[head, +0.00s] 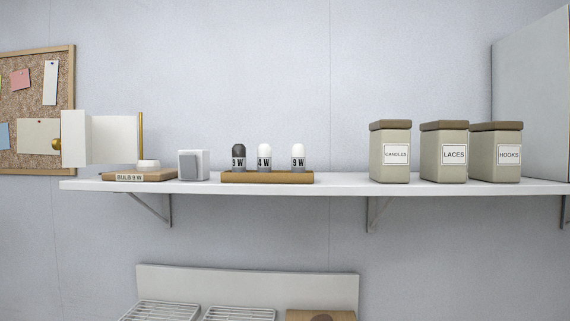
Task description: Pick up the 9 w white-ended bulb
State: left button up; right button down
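The 9 W white-ended bulb (298,158) stands upright at the right end of a wooden holder (268,178) on the shelf. It has a white top, a "9 W" label and a grey lower part. Left of it in the same holder stand a white-topped bulb marked "4 W" (264,157) and a dark-topped bulb marked "9 W" (238,157). Neither of my grippers shows in the head view.
The white shelf (340,187) also holds a wooden base labelled "BULB 9 W" (139,176) with a brass post, a small grey-white block (194,165), and canisters labelled CANDLES (390,155), LACES (444,155) and HOOKS (497,155). Shelf between bulbs and canisters is clear.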

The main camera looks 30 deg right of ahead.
aim_at(298, 151)
jog(key=j+z, duration=0.15)
jog(key=z, duration=0.8)
jog(key=i+j, duration=0.05)
